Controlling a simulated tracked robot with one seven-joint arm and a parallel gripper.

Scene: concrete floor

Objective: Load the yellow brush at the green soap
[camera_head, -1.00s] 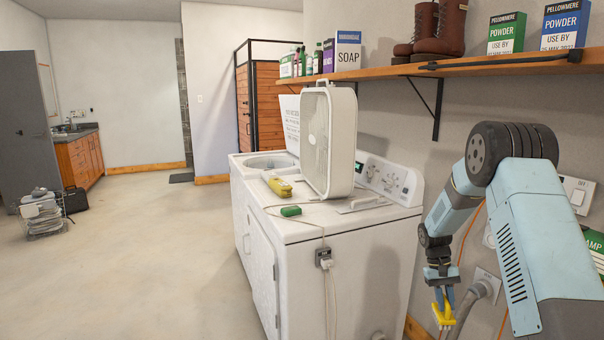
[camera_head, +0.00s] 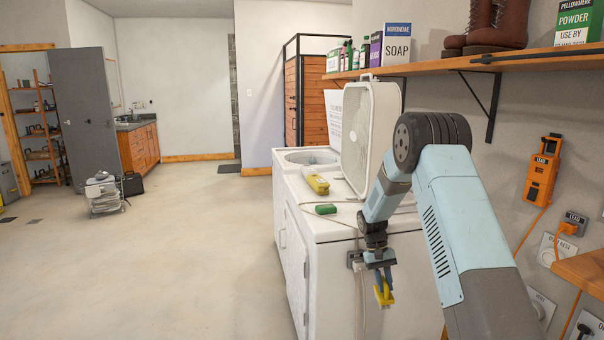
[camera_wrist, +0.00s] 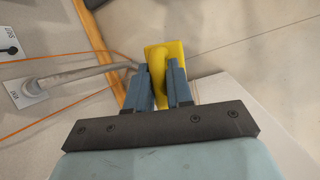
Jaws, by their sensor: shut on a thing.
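My gripper (camera_head: 381,287) is shut on a yellow brush (camera_head: 385,295), held in front of the near side of the white washer. The brush (camera_wrist: 168,57) also shows between the two fingers in the wrist view, above the floor. A small green block, which looks like the green soap (camera_head: 326,209), lies on the front part of the washer's white top (camera_head: 335,228). The gripper is to the right of the soap, lower in the picture and apart from it.
A white box fan (camera_head: 369,130) stands there too. A wooden shelf (camera_head: 460,66) with boots and boxes runs above. A cord hangs over the washer's edge. The floor at left is open.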

